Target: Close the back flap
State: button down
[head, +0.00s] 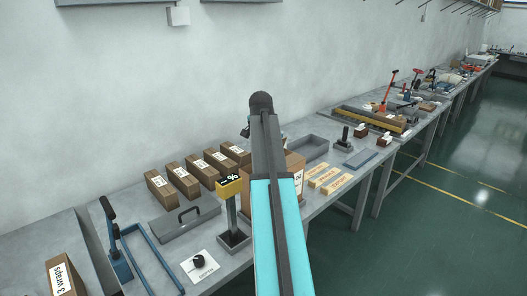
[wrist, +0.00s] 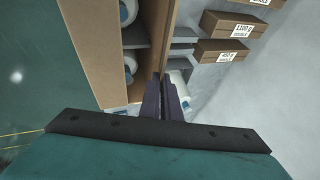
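The open cardboard box (wrist: 88,40) shows in the wrist view, with white and blue rolls (wrist: 128,12) and grey dividers inside. A narrow cardboard panel (wrist: 157,35) stands along its right side; I cannot tell whether this is the back flap. My gripper (wrist: 163,78) has its two dark fingers close together, with their tips at the lower end of this panel. I cannot tell whether they touch it. In the head view the box (head: 297,165) is mostly hidden behind my teal arm, and my gripper is hidden too.
Several labelled cartons (head: 182,180) stand in a row along the wall. A grey lidded case (head: 184,222), a post with a yellow display (head: 229,187) and a blue-framed tool (head: 120,260) are left of my arm. Wooden blocks (head: 325,175) and a grey tray (head: 307,149) lie right.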

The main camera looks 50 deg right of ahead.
jog(key=s+t+b, duration=0.1)
jog(key=f+t+b, duration=0.1)
jog(key=b, duration=0.1)
jog(key=shift+s+a+f+m+t, duration=0.1)
jog(key=shift+s+f+m+t, duration=0.05)
jog(key=shift+s+m+t, duration=0.2)
jog(key=t+b, duration=0.1)
jog(key=s+f+t+b, duration=0.1)
jog(key=b, duration=0.1)
jog(key=shift+m+h, duration=0.25)
jog(key=shift+h, duration=0.15)
jog(key=t+b, duration=0.1)
jog(key=b, duration=0.1)
jog(key=f+t+b, duration=0.1)
jog(key=t+b, duration=0.1)
jog(key=shift+s+m, duration=0.35)
jog(key=shift+m, duration=0.05)
jog(key=shift+s+f+t+h+b, duration=0.15)
jog(key=shift+t+h+b, duration=0.25)
jog(key=shift+b, duration=0.3)
jog(key=shift+t, duration=0.25)
jog(key=c, duration=2)
grip_release()
